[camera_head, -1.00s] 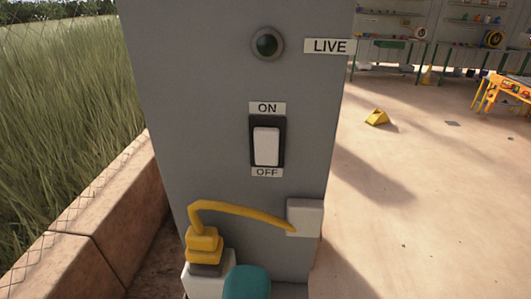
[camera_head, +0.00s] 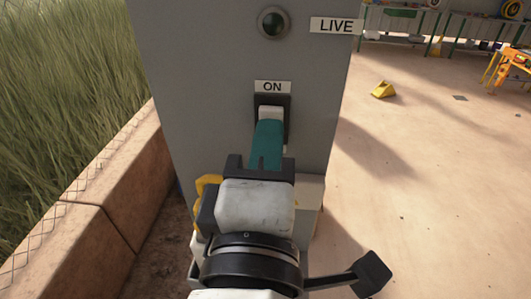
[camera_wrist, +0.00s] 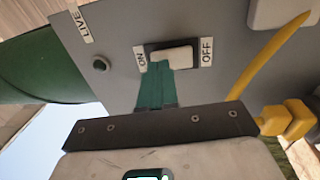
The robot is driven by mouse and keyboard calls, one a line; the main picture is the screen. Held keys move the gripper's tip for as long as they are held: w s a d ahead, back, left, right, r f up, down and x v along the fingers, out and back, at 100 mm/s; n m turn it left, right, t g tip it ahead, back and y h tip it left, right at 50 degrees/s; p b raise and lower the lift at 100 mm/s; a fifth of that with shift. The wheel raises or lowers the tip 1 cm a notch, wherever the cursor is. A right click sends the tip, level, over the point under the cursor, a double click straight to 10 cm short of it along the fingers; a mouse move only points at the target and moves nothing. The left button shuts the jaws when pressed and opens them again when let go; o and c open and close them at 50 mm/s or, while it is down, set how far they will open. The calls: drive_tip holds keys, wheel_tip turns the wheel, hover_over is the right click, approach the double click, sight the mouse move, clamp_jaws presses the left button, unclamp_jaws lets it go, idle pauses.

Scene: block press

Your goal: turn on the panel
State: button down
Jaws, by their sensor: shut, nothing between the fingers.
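The grey panel (camera_head: 215,90) stands upright ahead of me. Its white rocker switch (camera_head: 271,112) sits in a black frame, with an ON label above it; my gripper hides the lower part and the OFF label in the head view. My gripper (camera_head: 267,130) is shut and empty, its teal fingers at the switch. In the wrist view the fingertips (camera_wrist: 158,68) overlap the edge of the white rocker (camera_wrist: 171,54), between the ON and OFF labels; I cannot tell whether they touch it. The round indicator lamp (camera_head: 272,23) beside the LIVE label looks dark green, unlit.
A yellow cable (camera_wrist: 268,65) runs along the panel's lower part to a yellow plug (camera_wrist: 298,122). A low brick wall (camera_head: 110,210) and tall grass lie to the left. Open floor with a yellow wedge (camera_head: 383,90) lies to the right.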

drive_tip(key=shift+w, duration=0.55)
drive_tip(key=shift+r, duration=0.15)
